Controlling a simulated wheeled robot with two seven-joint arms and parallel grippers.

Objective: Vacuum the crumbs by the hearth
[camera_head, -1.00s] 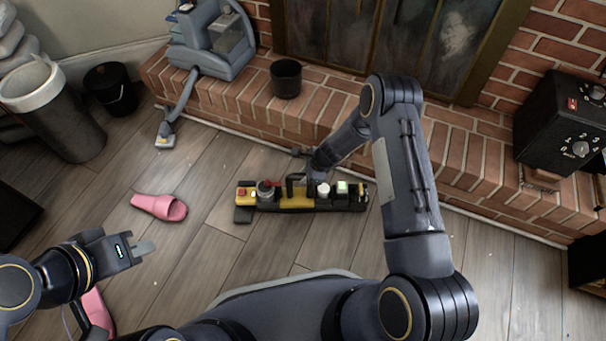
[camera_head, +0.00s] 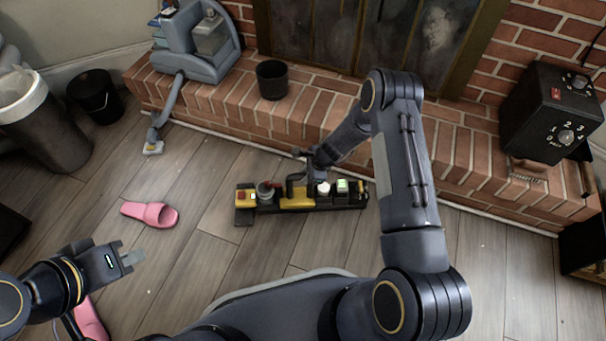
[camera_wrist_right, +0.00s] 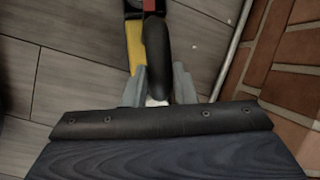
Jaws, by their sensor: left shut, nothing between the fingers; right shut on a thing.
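A long yellow and black vacuum (camera_head: 297,202) lies low over the floorboards in front of the hearth, with a red button at its left end. It also shows in the right wrist view (camera_wrist_right: 135,45). My right gripper (camera_wrist_right: 158,88) is shut on its black handle; in the head view my arm partly covers the grip. Small pale specks that look like crumbs (camera_head: 483,246) dot the floor right of my arm, and one speck (camera_wrist_right: 194,47) shows beside the vacuum in the wrist view. My left gripper (camera_head: 131,258) is shut and empty at the lower left.
The raised brick hearth (camera_head: 310,118) edges the floor behind the vacuum. It bears a grey-blue machine (camera_head: 195,42) with a hose reaching the floor, a black pot (camera_head: 272,79) and a black dial box (camera_head: 550,110). A pink slipper (camera_head: 150,213) lies left. Bins (camera_head: 42,125) stand far left.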

